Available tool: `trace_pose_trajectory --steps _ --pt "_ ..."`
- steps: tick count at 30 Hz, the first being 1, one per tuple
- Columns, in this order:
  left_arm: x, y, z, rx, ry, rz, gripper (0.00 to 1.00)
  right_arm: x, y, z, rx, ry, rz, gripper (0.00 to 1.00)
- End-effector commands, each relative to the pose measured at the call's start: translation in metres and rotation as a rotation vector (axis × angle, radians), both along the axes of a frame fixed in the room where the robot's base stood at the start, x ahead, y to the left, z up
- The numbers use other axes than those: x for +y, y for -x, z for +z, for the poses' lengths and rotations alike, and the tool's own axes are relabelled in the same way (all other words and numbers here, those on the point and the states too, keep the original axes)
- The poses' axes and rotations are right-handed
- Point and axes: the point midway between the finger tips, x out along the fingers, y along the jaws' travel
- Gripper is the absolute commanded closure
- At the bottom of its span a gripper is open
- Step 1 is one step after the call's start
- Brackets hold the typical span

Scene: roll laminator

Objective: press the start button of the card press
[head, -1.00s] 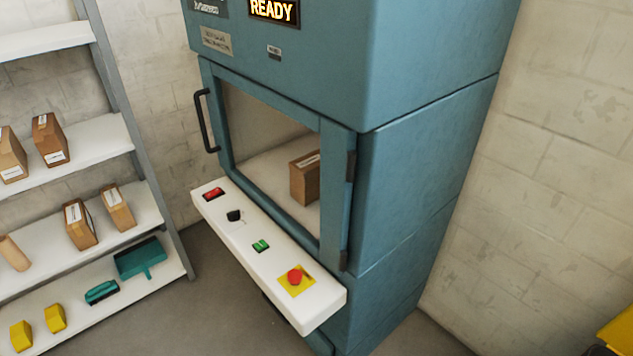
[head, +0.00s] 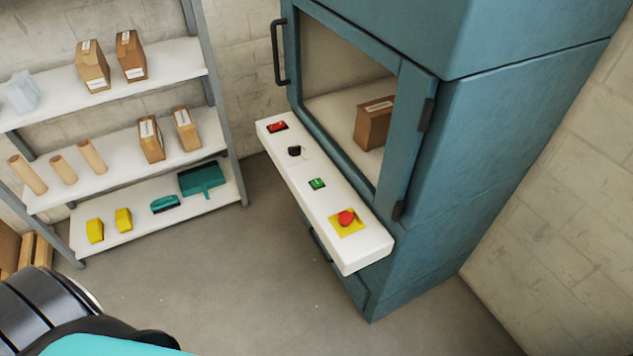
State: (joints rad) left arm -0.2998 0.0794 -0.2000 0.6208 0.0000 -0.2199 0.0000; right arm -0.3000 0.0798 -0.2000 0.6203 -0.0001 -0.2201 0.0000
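The card press is a tall blue-green cabinet (head: 500,150) on the right of the head view. Its windowed door looks closed, and a brown box (head: 374,122) stands behind the glass. A white control panel (head: 325,203) juts out below the door. It carries a red rocker switch (head: 277,127), a black knob (head: 294,151), a green button (head: 317,183) and a red mushroom button (head: 346,217) on a yellow plate. The READY display is out of frame now. Neither gripper is in view.
A white shelf rack (head: 140,140) on the left holds boxes, wooden cylinders, yellow blocks, a teal brush (head: 165,204) and a teal dustpan (head: 202,180). Part of my own arm shows at lower left. The grey floor (head: 250,275) before the panel is clear.

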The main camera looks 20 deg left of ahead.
Motion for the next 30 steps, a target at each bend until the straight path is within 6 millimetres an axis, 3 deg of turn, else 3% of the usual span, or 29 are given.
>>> trace_pose_trajectory --steps 2,12,30 --pt "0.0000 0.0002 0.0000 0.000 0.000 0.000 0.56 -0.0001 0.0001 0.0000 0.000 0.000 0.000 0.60" --pt "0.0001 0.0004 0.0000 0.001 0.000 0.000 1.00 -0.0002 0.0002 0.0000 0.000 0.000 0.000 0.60" --pt "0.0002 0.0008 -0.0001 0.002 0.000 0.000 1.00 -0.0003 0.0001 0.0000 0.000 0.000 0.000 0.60"
